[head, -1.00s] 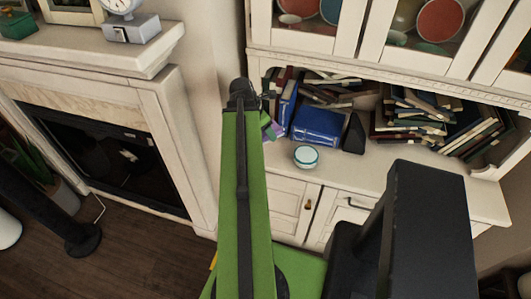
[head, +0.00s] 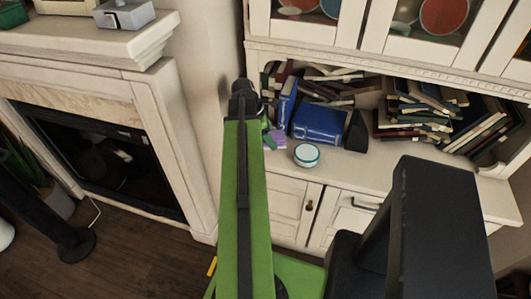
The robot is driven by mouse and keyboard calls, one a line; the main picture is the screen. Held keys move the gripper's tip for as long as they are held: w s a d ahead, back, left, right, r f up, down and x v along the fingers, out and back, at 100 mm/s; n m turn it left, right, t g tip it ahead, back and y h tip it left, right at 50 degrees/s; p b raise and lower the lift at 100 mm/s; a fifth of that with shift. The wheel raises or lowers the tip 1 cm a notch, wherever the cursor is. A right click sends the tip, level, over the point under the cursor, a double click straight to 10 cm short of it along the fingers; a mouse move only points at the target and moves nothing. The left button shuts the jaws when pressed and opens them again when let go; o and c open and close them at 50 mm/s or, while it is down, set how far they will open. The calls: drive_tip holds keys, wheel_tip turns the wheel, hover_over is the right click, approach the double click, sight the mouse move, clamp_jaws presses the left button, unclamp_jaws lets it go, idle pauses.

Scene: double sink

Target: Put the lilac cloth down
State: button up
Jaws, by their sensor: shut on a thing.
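The lilac cloth (head: 277,139) shows as a small purple patch just right of my arm's far end, at the left part of the cabinet's counter. My gripper (head: 267,138) is mostly hidden behind my green arm; only a bit of it shows beside the cloth. It is shut on the cloth. The cloth is low, close to the counter surface; I cannot tell whether it touches it.
The white cabinet counter (head: 390,173) holds a round white and teal tin (head: 306,155), a blue book (head: 319,124) and a dark wedge-shaped object (head: 355,132) close by. Several stacked books (head: 430,110) fill the right. A fireplace (head: 95,150) stands left. Counter front is clear.

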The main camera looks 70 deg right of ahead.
sight(266, 151)
drive_tip(key=shift+w+f, duration=0.55)
drive_tip(key=shift+w, duration=0.35)
wheel_tip(266, 151, down, 4)
drive_tip(key=b, duration=0.4)
drive_tip(key=shift+f+b, duration=0.2)
drive_tip(key=shift+b, duration=0.15)
drive_tip(key=shift+r, duration=0.25)
drive_tip(key=shift+f, duration=0.15)
drive_tip(key=o, duration=1.2)
